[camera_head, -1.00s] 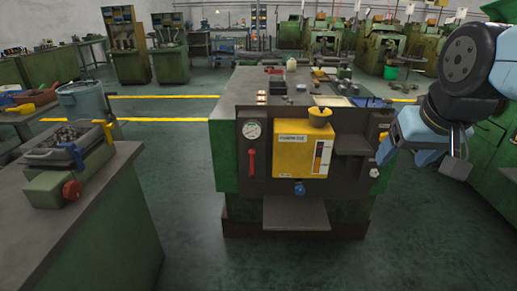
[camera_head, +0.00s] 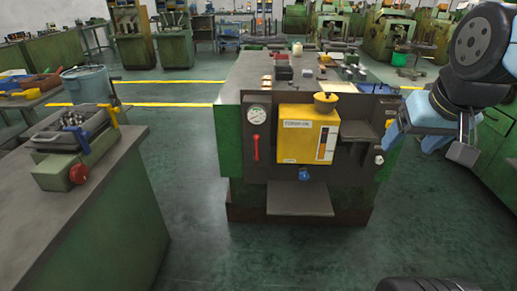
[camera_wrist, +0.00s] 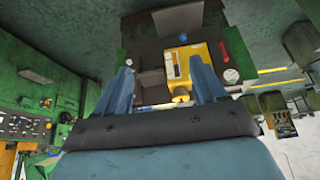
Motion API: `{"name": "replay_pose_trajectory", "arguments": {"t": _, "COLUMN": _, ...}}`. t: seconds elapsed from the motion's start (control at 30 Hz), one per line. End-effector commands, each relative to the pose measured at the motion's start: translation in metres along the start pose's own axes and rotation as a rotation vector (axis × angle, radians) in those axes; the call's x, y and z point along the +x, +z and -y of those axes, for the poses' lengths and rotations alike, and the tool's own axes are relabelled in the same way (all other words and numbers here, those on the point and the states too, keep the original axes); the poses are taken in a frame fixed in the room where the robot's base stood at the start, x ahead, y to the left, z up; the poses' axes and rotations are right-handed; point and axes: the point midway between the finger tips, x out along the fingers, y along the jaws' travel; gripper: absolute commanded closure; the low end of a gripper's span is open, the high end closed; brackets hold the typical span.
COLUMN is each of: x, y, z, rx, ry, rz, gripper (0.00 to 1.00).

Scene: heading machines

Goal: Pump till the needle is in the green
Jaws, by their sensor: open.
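The machine front carries a round white gauge (camera_head: 257,115); its needle is too small to read. Below the gauge is a red lever (camera_head: 256,146), upright against the dark panel. Right of it is a yellow tank (camera_head: 297,138) with a funnel on top and a level strip on its front. A blue knob (camera_head: 304,174) sits below the tank. My gripper (camera_head: 410,140) is open and empty, in the air to the right of the tank. In the wrist view its two blue fingers (camera_wrist: 166,75) stand apart, with the tank, lever (camera_wrist: 224,47) and gauge (camera_wrist: 231,75) upside down beyond them.
A bench (camera_head: 110,200) with a grey tray and a red knob stands at the left. A step (camera_head: 300,202) juts out below the machine front. Green cabinets stand close on the right. The floor between bench and machine is clear.

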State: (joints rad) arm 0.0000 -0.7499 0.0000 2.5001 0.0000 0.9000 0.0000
Motion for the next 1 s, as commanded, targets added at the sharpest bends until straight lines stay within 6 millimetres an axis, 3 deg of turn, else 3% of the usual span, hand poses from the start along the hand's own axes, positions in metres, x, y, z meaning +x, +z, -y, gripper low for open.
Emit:
{"name": "replay_pose_trajectory", "arguments": {"t": 0.4, "x": 0.0, "y": 0.0, "z": 0.0, "rx": 0.0, "ry": 0.0, "rz": 0.0, "gripper": 0.3}}
{"name": "replay_pose_trajectory", "arguments": {"t": 0.57, "x": 0.003, "y": -0.007, "z": 0.0, "rx": -0.004, "ry": 0.001, "rz": -0.008, "gripper": 0.45}}
{"name": "replay_pose_trajectory", "arguments": {"t": 0.7, "x": 0.018, "y": -0.034, "z": 0.001, "rx": -0.018, "ry": 0.004, "rz": -0.044, "gripper": 0.56}}
{"name": "replay_pose_trajectory", "arguments": {"t": 1.0, "x": 0.072, "y": -0.118, "z": 0.009, "rx": -0.075, "ry": 0.008, "rz": -0.175, "gripper": 0.56}}
